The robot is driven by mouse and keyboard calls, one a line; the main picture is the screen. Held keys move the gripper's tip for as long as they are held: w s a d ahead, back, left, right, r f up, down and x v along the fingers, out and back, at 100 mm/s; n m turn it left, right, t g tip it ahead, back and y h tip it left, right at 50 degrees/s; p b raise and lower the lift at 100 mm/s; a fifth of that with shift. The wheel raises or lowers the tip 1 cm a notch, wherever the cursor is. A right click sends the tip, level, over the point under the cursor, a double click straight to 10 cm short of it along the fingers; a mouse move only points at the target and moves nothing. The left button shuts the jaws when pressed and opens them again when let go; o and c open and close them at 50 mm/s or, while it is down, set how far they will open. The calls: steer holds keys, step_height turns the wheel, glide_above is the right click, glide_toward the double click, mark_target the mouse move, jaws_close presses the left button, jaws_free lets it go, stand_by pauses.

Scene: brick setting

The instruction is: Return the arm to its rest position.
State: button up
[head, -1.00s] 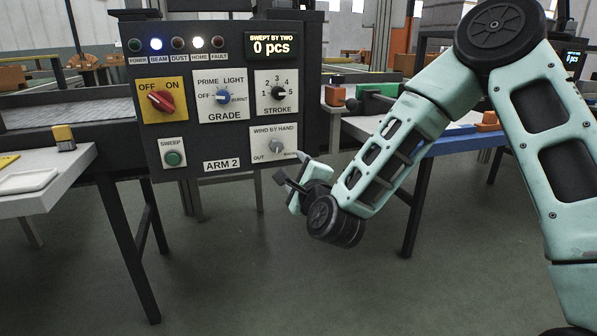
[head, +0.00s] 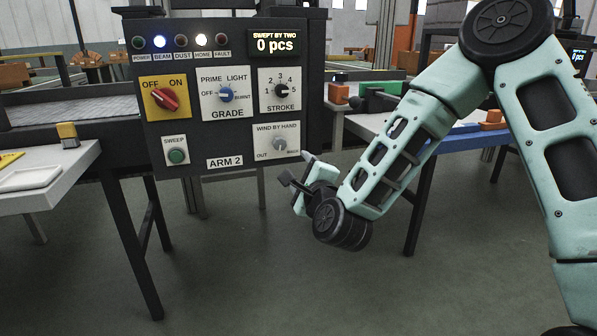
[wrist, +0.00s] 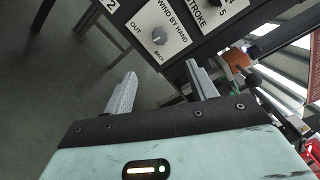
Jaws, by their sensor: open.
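My gripper (head: 297,172) is in front of the lower right corner of the dark control panel (head: 191,168), apart from it as far as I can tell. In the wrist view its two fingers (wrist: 160,86) stand well apart with nothing between them. The "wind by hand" knob (head: 279,144) on the panel is up and left of the fingers in the head view. The same knob (wrist: 159,37) shows beyond the fingers in the wrist view. My arm comes down from the upper right, bent at the elbow.
A white table (head: 45,198) with a tray stands at left. At right a blue-edged table (head: 455,143) holds orange and green items behind my arm. The grey floor (head: 270,285) below my gripper is clear.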

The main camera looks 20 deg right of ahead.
steer(key=s+a+f+n+g+y, duration=0.3)
steer(key=s+a+n+g, duration=0.2)
steer(key=s+a+n, duration=0.3)
steer(key=s+a+f+n+g+y, duration=0.3)
steer(key=s+a+n+g, duration=0.3)
steer(key=n, duration=0.5)
steer(key=s+d+r+n+g+h, duration=0.1)
steer(key=s+d+n+g+h, duration=0.4)
steer(key=s, duration=0.6)
steer(key=s+d+n+g, duration=0.2)
steer(key=s+n, duration=0.4)
steer(key=s, duration=0.4)
step_height(320, 180, up, 30)
steer(key=s+p, duration=0.1)
steer(key=p, duration=2.8)
steer(key=shift+d+n+p, duration=0.3)
steer(key=shift+p, duration=0.1)
steer(key=shift+r, duration=0.1)
